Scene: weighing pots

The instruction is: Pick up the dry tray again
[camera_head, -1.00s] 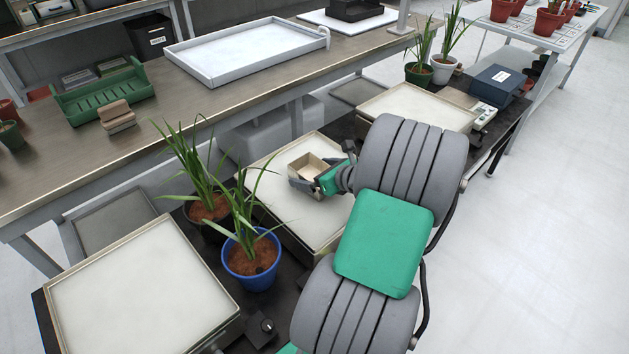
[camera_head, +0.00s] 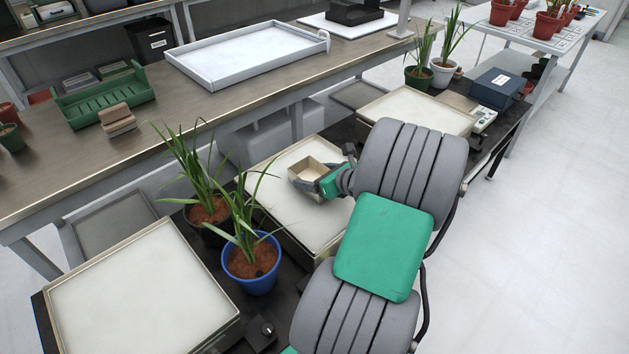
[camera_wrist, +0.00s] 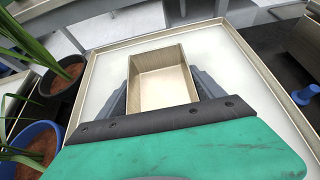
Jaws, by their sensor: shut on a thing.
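The dry tray is a small, empty, open beige box (camera_head: 308,172) over the middle white-topped platform (camera_head: 277,192). My gripper (camera_head: 318,180) is shut on it, with my arm reaching in from the right. In the wrist view the tray (camera_wrist: 163,80) sits between my two grey fingers (camera_wrist: 163,97), one along each side. It looks level. I cannot tell whether its underside touches the platform.
A blue pot (camera_head: 254,268) and a dark pot (camera_head: 207,214) with long-leaved plants stand just left of the platform. Another white-topped platform (camera_head: 140,285) is at the front left, and one (camera_head: 420,110) lies behind my arm. A bench (camera_head: 150,92) runs along the back.

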